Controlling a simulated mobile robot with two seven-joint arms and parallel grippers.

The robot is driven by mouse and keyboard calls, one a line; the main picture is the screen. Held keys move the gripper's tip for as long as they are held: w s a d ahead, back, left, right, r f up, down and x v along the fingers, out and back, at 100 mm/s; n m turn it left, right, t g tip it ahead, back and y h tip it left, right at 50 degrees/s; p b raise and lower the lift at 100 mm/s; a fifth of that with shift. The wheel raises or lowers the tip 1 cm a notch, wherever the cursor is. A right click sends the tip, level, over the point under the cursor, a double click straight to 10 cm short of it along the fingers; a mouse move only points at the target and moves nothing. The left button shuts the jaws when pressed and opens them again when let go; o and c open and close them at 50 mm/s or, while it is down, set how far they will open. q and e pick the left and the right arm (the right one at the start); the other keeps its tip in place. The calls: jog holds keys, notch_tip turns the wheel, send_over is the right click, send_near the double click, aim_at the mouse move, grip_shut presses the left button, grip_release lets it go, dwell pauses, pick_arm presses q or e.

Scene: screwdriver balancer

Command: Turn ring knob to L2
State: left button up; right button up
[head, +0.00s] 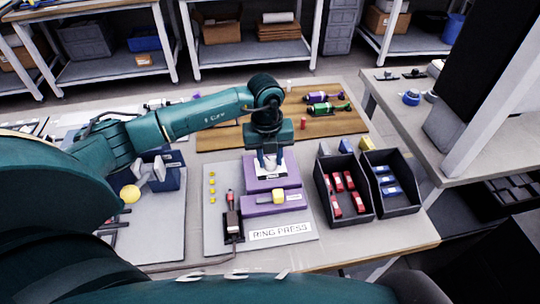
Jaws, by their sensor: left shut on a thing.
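The ring press panel (232,165) is a light plate on the table with two purple blocks. My left arm reaches in from the left, and my left gripper (270,162) points down over the rear purple block (255,184). Its fingers are shut on what appears to be the ring knob, which the fingers mostly hide. A white label shows around the fingertips, but its markings and the knob's setting are too small to read. My right gripper is not in view.
A "RING PRESS" sign (281,231) and a dark device with a red top (232,218) sit at the panel's front. Two black bins (331,205) with red and blue parts stand right. Green and purple tools (328,108) lie on a wooden board behind.

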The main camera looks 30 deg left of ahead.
aim_at(267, 161)
pick_arm(q)
jog(key=o, duration=1)
jog(key=shift+c, duration=0.2)
notch_tip(267, 161, up, 13)
jog(key=b, duration=0.1)
jog(key=shift+s+a, duration=0.2)
jog(key=shift+a, duration=0.1)
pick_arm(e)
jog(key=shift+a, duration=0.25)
